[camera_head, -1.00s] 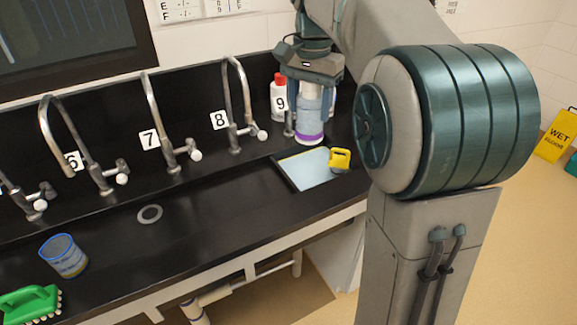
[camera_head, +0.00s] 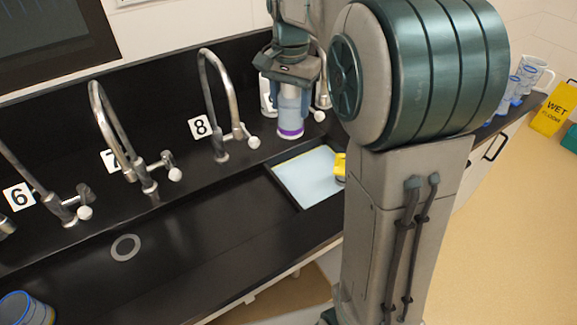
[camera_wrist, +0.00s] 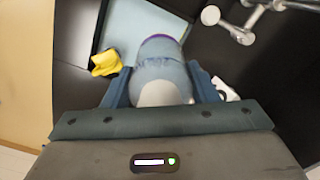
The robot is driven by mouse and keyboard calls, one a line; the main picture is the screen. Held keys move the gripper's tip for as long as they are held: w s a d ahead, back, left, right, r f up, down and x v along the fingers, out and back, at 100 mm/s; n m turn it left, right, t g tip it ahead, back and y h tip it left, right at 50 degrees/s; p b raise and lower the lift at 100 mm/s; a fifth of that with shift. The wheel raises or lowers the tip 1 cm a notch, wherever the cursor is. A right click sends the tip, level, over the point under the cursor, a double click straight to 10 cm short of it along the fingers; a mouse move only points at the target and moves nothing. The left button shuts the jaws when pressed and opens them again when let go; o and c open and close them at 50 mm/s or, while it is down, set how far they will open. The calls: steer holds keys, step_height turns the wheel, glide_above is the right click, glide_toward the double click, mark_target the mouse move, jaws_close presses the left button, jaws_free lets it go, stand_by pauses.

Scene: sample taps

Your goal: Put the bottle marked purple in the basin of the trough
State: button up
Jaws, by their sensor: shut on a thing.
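The bottle marked with a purple band (camera_head: 291,118) hangs upright in my gripper (camera_head: 291,85), over the area by the tray's far edge in the head view. In the wrist view my gripper (camera_wrist: 162,88) has its two blue fingers on either side of the pale blue bottle (camera_wrist: 160,68), shut on it. The purple band shows at the bottle's far end there. The black trough (camera_head: 190,225) runs along the wall, with a round drain (camera_head: 126,247) in its floor, left of and nearer than the bottle.
A pale blue tray (camera_head: 308,180) with a yellow object (camera_head: 340,167) lies below the bottle. Curved taps stand along the back, marked 6, 7 and 8 (camera_head: 200,127). A blue-rimmed cup (camera_head: 22,308) is at lower left. The trough floor around the drain is clear.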

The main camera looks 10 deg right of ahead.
step_height(320, 180, down, 20)
steer(key=shift+r, duration=0.2)
steer(key=shift+f, duration=0.2)
steer(key=o, duration=1.1)
steer(key=shift+o, duration=0.2)
steer(key=shift+r, duration=0.1)
steer(key=shift+r, duration=0.1)
